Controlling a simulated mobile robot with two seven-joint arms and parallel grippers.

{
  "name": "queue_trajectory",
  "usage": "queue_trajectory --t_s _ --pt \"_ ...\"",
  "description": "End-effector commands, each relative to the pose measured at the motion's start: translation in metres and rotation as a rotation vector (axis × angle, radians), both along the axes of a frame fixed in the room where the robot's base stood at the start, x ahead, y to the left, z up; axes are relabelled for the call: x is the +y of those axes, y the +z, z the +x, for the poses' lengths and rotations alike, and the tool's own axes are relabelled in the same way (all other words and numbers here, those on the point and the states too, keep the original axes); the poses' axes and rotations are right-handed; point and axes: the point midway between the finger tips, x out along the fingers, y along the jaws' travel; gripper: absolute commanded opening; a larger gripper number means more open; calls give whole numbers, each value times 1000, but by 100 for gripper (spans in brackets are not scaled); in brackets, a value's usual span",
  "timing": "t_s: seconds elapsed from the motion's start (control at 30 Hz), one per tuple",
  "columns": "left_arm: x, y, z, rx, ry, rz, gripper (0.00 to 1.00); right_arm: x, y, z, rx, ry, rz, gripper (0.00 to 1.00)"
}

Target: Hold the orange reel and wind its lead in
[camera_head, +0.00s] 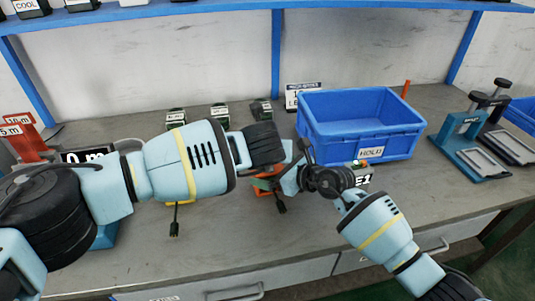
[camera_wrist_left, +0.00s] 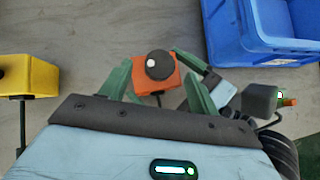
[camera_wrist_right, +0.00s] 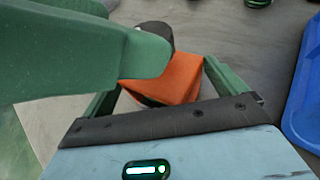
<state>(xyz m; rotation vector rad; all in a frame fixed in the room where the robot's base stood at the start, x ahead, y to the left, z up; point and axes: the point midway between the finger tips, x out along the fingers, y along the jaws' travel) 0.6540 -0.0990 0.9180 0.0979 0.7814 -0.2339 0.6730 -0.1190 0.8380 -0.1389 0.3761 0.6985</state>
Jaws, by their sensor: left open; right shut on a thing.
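The orange reel (camera_head: 268,170) is on the bench, mostly covered by my grippers in the head view. In the left wrist view the orange reel (camera_wrist_left: 155,82) shows a dark round knob with a pale centre on top. Its dark lead ends in a black plug (camera_head: 281,208) on the bench in front. My right gripper (camera_wrist_right: 165,78) is shut on the orange reel (camera_wrist_right: 182,77), with a green finger on each side. My left gripper (camera_wrist_left: 157,88) is open over the reel, its fingers apart on either side of the knob. Whether they touch it, I cannot tell.
A blue bin (camera_head: 352,138) labelled HOLD stands behind and right. A yellow reel (camera_wrist_left: 28,75) is left of the orange one, with its own plug (camera_head: 174,230). Small dark items (camera_head: 220,112) stand along the back. A blue-and-grey fixture (camera_head: 462,140) is at right.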

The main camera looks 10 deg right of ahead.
Motion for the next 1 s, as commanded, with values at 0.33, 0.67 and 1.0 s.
queue_trajectory --t_s 0.33,0.67,1.0 --pt "-5 -20 18 1 1 0 61 0 1 0 -1 0 1 75" --pt "-5 -22 21 0 0 0 61 0 1 0 -1 0 1 75" --pt "-5 -22 21 0 0 0 26 0 1 0 -1 0 1 75"
